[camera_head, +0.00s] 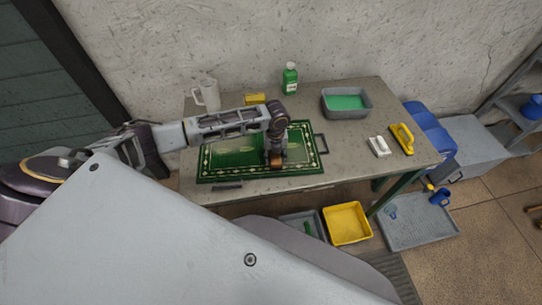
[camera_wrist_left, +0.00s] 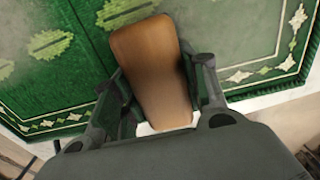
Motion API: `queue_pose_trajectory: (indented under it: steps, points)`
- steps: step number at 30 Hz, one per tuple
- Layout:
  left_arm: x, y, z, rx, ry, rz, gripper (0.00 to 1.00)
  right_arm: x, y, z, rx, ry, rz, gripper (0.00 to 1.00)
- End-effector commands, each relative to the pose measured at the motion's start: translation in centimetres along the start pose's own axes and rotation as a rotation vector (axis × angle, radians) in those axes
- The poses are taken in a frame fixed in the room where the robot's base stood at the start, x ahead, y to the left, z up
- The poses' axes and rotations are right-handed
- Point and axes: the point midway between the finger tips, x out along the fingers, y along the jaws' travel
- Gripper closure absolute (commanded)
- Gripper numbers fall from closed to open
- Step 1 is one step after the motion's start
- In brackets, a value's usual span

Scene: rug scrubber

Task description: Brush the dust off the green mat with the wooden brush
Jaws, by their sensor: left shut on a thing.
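The green mat (camera_head: 240,158), with a pale patterned border, lies flat on the grey table. It fills the upper part of the left wrist view (camera_wrist_left: 225,42). Greyish, dusty-looking patches show on its surface in the wrist view. My left gripper (camera_head: 275,157) is over the right part of the mat, shut on the wooden brush (camera_wrist_left: 152,70). In the head view only a small brown end of the brush (camera_head: 275,161) shows beneath the gripper. The bristles are hidden, so I cannot tell whether they touch the mat. My right gripper is not in view.
A white jug (camera_head: 209,94), yellow sponge (camera_head: 255,99) and green bottle (camera_head: 290,79) stand behind the mat. A grey basin (camera_head: 346,103) with green contents, a white brush (camera_head: 379,147) and a yellow-handled tool (camera_head: 402,138) are right. A dark strip (camera_head: 227,186) lies at the front edge.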

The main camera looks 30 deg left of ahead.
Motion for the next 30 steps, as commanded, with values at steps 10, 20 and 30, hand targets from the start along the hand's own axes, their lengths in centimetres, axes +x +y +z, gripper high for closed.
queue_pose_trajectory:
  steps: [10,20,30]
  points:
    - [0.2,-2.2,-0.3,0.004,0.005,-0.002,1.00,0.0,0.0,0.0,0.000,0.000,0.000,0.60]
    - [0.1,-2.3,-0.3,0.004,0.005,-0.002,1.00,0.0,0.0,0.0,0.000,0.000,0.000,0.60]
    - [0.0,-3.7,-0.3,0.004,0.004,-0.004,1.00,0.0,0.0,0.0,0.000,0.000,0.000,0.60]
